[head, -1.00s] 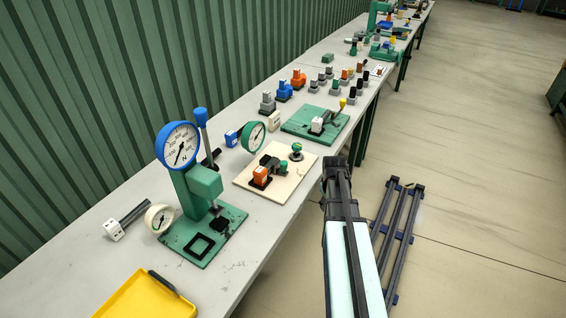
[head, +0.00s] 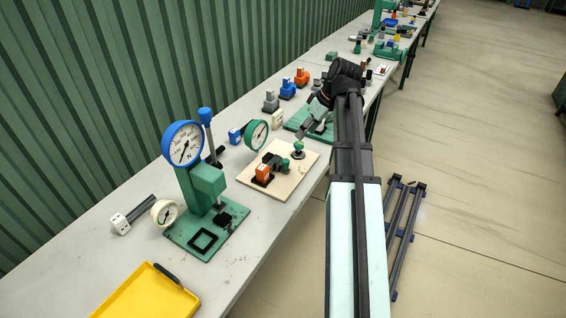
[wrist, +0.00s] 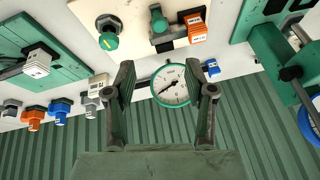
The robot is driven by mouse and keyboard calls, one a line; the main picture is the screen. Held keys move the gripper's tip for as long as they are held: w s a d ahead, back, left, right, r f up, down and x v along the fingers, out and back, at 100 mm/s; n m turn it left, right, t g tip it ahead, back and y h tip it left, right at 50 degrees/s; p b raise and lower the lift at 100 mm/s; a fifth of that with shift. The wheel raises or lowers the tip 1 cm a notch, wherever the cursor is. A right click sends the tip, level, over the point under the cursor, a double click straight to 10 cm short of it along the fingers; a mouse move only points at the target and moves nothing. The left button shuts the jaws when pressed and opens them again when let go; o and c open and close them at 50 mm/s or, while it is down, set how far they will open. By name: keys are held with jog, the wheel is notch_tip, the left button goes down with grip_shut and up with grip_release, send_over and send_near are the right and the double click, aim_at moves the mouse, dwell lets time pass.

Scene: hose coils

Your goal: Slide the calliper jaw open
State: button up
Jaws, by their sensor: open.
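No part is clearly recognisable as the calliper jaw. A green-rimmed dial gauge (head: 257,134) stands on the bench beside a blue block (head: 234,136) and a small white block (head: 277,119). In the wrist view the dial (wrist: 172,87) shows between and beyond my fingers, with the white block (wrist: 98,82) at the left finger and the blue block (wrist: 213,68) past the right. My gripper (head: 305,131) is open and empty above the bench, right of the dial; its spread fingers (wrist: 160,66) frame the wrist view. Contact with anything is not visible.
A wooden board (head: 290,186) with an orange block and green knob lies in front of the dial. A green plate (head: 298,121) is partly hidden by my arm. A green press with a blue-rimmed dial (head: 184,145), a cream-rimmed dial (head: 164,212) and a yellow tray (head: 150,295) stand nearer.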

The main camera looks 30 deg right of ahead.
aim_at(287, 161)
jog(key=p+x, duration=0.4)
jog(key=x, duration=1.3)
grip_shut()
